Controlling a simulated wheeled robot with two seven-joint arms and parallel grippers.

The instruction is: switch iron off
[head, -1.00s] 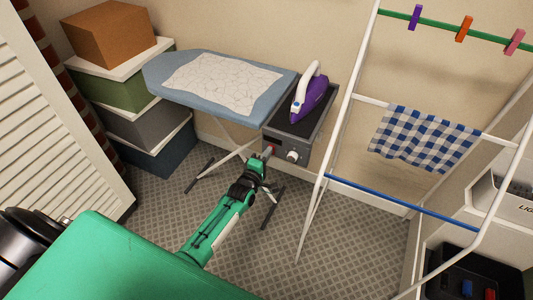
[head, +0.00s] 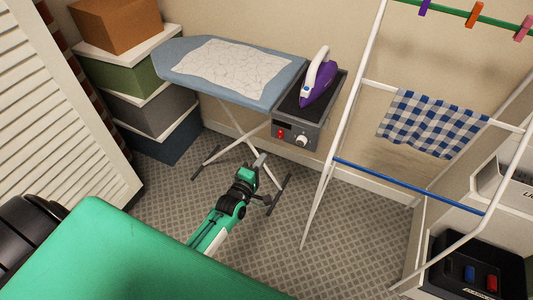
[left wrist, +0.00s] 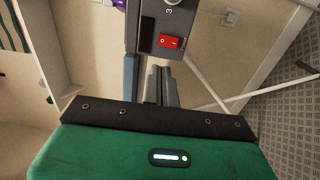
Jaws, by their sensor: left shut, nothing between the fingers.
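The purple and white iron (head: 318,82) rests on the dark top of a grey control unit (head: 318,135) at the end of the ironing board. The unit's front has a red rocker switch (head: 280,134) and a pale round knob (head: 302,140). The left wrist view shows the red switch (left wrist: 171,42) close up with its marks; I cannot tell which side is pressed. My left gripper (head: 261,160) is shut and empty, below and in front of the switch, apart from it. Its fingers (left wrist: 161,84) also show in the left wrist view. My right gripper is not in view.
The blue ironing board (head: 180,65) carries a white patterned cloth (head: 235,68). Stacked boxes (head: 155,105) stand at left. A white drying rack (head: 345,135) with a checked cloth (head: 432,123) stands close at right. Patterned carpet in front is mostly clear.

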